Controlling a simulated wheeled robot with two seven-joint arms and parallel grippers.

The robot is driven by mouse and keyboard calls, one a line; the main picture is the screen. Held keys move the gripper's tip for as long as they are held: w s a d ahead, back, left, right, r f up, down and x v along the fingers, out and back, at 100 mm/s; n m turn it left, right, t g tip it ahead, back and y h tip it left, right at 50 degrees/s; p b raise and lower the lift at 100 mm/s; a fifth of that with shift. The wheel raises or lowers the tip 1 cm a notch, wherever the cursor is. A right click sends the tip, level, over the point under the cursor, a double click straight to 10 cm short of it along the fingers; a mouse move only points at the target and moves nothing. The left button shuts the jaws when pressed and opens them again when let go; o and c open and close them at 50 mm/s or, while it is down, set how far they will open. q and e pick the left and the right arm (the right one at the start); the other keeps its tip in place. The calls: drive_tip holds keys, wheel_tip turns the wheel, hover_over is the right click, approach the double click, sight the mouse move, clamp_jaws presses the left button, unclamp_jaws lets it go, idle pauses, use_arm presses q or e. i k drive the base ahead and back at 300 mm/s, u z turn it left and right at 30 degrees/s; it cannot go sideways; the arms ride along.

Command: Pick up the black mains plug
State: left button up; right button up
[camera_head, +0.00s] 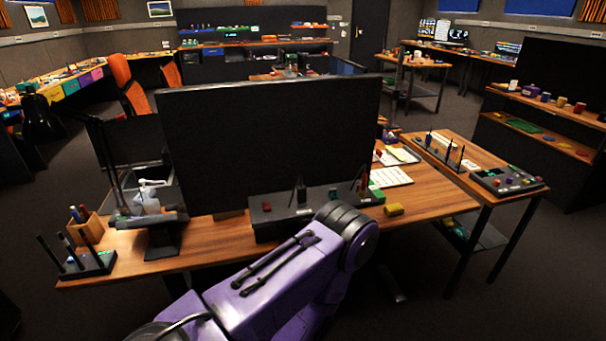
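I cannot make out the black mains plug in the head view; small dark items on the desk are too small to tell apart. A wooden desk (215,240) stands in front of me. A purple arm link of mine rises from the bottom middle and covers part of the desk's front edge. Neither of my grippers shows.
A large black screen (270,140) stands across the desk and hides much behind it. A black tray (262,230) with small items stands before it. A pen holder (88,228) and pen rack (88,264) are at left. A side table (465,180) stands right.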

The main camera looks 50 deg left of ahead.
sight(301, 191)
drive_tip(key=k, duration=0.45)
drive_tip(key=u, duration=0.8)
